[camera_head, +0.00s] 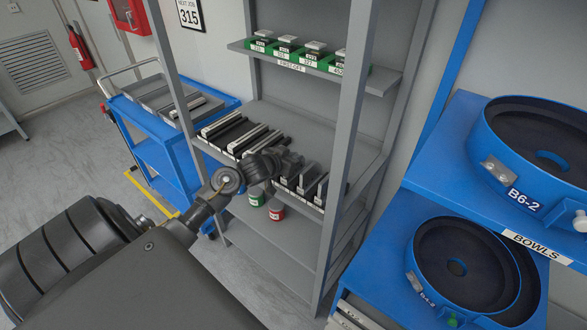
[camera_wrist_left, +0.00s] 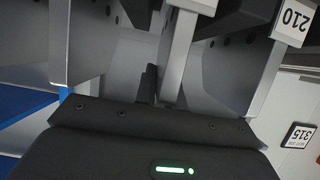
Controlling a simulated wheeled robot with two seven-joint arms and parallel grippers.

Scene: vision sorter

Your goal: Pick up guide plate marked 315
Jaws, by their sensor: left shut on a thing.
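Several guide plates stand in a row on the middle shelf, with upright ones (camera_head: 322,188) just right of my left gripper (camera_head: 284,163). My left gripper is at the shelf's front and is shut on a guide plate. In the left wrist view a narrow grey plate edge (camera_wrist_left: 177,55) shows ahead of the gripper body. A neighbouring part carries a white label 210 (camera_wrist_left: 292,20), upside down. I cannot read the number of the held plate, and the gripper hides much of it. My right gripper is not in view.
Grey shelf posts (camera_head: 345,110) stand close right of the gripper. Green-based parts (camera_head: 287,47) sit on the upper shelf, and two tins (camera_head: 276,210) below. A blue cart (camera_head: 160,155) is left, blue bowl shelves (camera_head: 450,150) right. A wall sign (camera_head: 189,14) reads 315.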

